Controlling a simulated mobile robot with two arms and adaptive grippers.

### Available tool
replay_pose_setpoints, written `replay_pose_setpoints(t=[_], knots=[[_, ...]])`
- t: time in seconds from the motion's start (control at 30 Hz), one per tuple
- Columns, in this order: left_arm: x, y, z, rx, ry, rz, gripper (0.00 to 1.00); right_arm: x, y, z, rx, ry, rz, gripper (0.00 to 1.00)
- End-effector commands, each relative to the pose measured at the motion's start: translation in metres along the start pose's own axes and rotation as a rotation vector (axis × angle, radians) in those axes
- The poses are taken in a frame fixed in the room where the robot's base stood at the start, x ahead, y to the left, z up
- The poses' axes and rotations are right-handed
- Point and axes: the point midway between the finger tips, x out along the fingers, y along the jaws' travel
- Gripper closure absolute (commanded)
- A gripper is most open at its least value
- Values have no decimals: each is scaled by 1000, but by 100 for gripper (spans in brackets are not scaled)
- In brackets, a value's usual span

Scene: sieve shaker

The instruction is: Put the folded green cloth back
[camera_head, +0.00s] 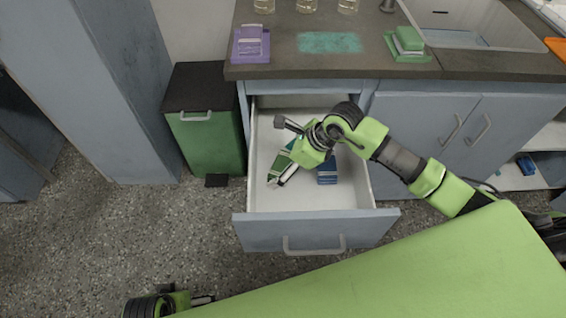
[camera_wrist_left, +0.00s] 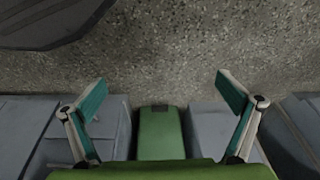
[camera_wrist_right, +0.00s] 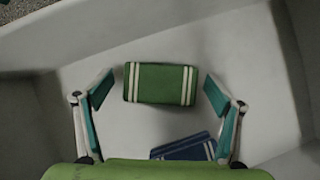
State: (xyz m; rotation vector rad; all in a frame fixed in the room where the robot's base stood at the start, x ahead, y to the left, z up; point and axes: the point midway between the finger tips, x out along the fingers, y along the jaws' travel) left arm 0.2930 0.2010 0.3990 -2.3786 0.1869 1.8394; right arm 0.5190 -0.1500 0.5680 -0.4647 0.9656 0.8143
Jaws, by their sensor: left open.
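A folded green cloth with white stripes (camera_wrist_right: 160,84) lies flat on the floor of the open drawer (camera_head: 262,199). My right gripper (camera_wrist_right: 160,92) is open over the drawer, with its fingers on either side of this cloth and small gaps visible; in the head view the arm partly hides it. A folded blue cloth (camera_head: 327,172) with white stripes lies beside it in the drawer. Another folded green item (camera_head: 408,40) sits on a green mat (camera_head: 420,59) on the counter. My left gripper (camera_wrist_left: 162,95) is open and empty above the floor, mostly out of the head view.
The counter (camera_head: 344,72) also holds a purple mat with a folded purple cloth (camera_head: 250,45), a bare teal mat (camera_head: 330,42), several glass vessels and a sink (camera_head: 455,20). A green bin (camera_head: 208,140) stands left of the drawer. The floor in front is clear.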

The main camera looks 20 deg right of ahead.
Motion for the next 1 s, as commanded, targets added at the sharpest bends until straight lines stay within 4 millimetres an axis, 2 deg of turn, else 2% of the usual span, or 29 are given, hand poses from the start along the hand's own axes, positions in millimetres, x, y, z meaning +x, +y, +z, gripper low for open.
replay_pose_setpoints(t=[0.27,0.37,0.7,0.83,1.0], knots=[[-1,0,-1,0,3,0,0,-2,0,1,0,0,0,14],[5,0,3,0,-4,0,0,-15,-1,1,-1,0,-3,14],[39,2,21,4,-27,3,0,-87,-1,1,-2,1,-4,14],[46,2,26,5,-30,3,0,-106,-1,0,-1,2,-2,14],[50,2,28,5,-31,4,0,-120,0,0,0,0,-1,14]])
